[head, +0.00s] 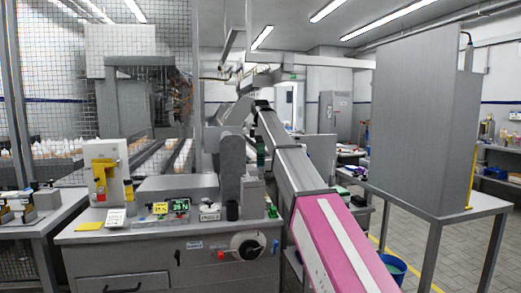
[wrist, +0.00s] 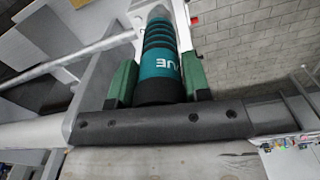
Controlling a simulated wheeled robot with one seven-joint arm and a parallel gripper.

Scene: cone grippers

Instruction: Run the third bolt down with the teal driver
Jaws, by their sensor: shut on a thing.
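The teal driver (wrist: 160,62) has a ribbed teal body with a black end and pale letters, partly hidden. My gripper (wrist: 158,72) is shut on it, one dark green finger pad on each side, in the wrist view. In the head view the driver (head: 261,157) is a small teal shape below the far end of my arm, above the right part of the grey bench. I cannot make out any of the bolts in either view.
The grey bench (head: 160,234) carries a yellow-and-white device (head: 107,186), green-lit displays (head: 180,205) and small boxes. A grey upright block (head: 231,165) stands just left of the driver. A tall grey cabinet (head: 425,110) on a table stands right. Tiled floor lies between.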

